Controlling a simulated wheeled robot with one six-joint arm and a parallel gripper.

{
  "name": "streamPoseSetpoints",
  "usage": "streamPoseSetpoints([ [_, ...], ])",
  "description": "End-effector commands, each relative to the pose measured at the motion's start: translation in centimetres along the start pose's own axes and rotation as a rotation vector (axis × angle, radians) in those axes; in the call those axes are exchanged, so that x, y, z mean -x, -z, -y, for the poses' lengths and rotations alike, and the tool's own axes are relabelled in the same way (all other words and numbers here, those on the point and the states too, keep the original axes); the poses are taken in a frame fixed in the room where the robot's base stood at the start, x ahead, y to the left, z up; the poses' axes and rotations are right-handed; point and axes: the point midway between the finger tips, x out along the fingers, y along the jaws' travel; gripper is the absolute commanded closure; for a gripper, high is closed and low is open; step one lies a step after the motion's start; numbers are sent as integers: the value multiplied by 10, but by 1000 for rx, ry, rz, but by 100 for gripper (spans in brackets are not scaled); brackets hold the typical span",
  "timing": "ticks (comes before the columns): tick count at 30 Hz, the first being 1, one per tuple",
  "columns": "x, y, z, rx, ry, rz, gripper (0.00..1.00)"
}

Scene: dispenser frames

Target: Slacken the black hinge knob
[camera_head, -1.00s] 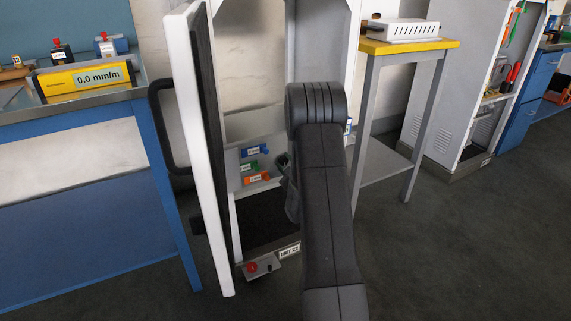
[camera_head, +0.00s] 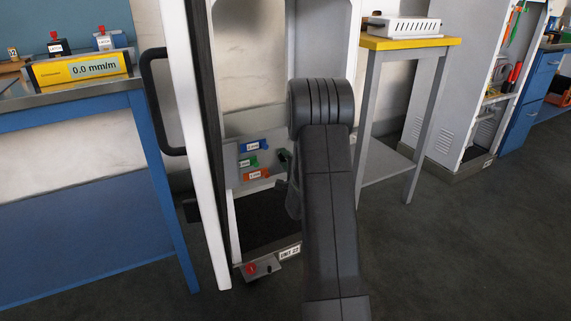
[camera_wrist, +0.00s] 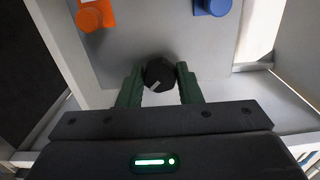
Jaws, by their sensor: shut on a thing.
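The black knob (camera_wrist: 159,70) shows in the wrist view on a grey panel, with a short white mark on its lower left edge. My gripper (camera_wrist: 159,82) has its two green fingers on either side of the knob and is shut on it. In the head view my arm hides the black knob and most of the gripper.
An orange knob (camera_wrist: 95,15) and a blue knob (camera_wrist: 213,6) lie beyond, in the wrist view. The cabinet's white door (camera_head: 190,150) stands open left of my arm. A yellow-topped table (camera_head: 410,43) stands right. A front plate (camera_head: 258,268) carries red and black controls.

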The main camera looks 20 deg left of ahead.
Motion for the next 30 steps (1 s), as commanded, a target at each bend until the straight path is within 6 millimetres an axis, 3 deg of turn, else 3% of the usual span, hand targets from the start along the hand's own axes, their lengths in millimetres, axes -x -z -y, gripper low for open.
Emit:
streamPoseSetpoints([
  [18, 0, 0, -1, 581, -2, 0, 91],
  [30, 0, 1, -2, 872, -2, 0, 91],
])
